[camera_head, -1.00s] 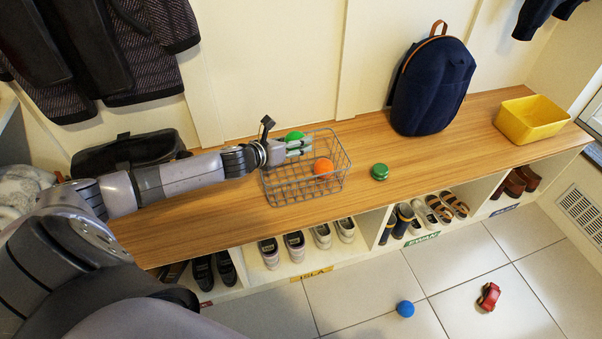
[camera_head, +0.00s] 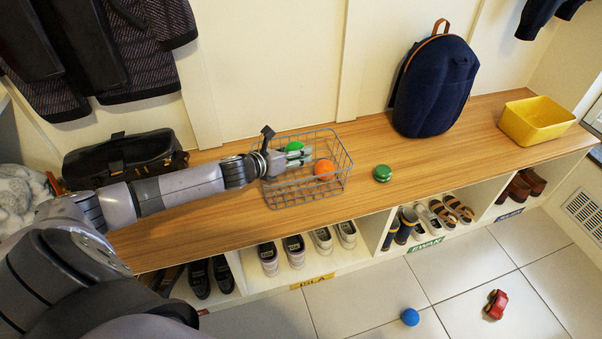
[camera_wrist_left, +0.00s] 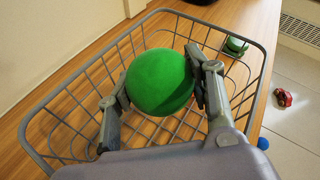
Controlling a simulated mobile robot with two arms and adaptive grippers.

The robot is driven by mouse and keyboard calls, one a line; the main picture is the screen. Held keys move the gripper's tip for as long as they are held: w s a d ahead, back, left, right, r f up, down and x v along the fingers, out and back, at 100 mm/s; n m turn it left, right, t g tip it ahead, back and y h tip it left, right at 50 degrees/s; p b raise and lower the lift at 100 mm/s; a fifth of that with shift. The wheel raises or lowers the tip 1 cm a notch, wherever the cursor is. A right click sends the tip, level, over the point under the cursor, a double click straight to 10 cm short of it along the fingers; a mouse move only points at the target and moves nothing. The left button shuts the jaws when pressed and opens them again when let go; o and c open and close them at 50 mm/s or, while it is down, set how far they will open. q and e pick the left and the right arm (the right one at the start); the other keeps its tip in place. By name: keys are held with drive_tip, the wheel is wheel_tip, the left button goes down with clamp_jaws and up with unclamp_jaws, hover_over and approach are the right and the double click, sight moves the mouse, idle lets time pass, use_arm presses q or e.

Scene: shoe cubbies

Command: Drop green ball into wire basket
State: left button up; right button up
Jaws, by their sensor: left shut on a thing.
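The green ball (camera_wrist_left: 160,82) is between the two fingers of my left gripper (camera_wrist_left: 162,95), which is shut on it. In the head view the green ball (camera_head: 294,147) shows at the fingertips of my left gripper (camera_head: 296,155), over the wire basket (camera_head: 310,198). The grey wire basket (camera_wrist_left: 38,150) lies below and around the ball in the wrist view. An orange ball (camera_head: 324,169) is inside the basket at its right side. My right gripper is not in view.
A round green object (camera_head: 382,173) lies on the wooden bench (camera_head: 430,158) right of the basket. A navy backpack (camera_head: 434,88) and a yellow bin (camera_head: 536,121) stand farther right. A black bag (camera_head: 122,160) is at left. Shoes fill cubbies below.

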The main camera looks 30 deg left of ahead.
use_arm(q)
drive_tip(key=o, duration=1.2)
drive_tip(key=shift+s+a+r, duration=0.1)
drive_tip(key=shift+s, duration=0.45)
drive_tip(key=shift+v, duration=5.45)
drive_tip(key=shift+r, duration=0.1)
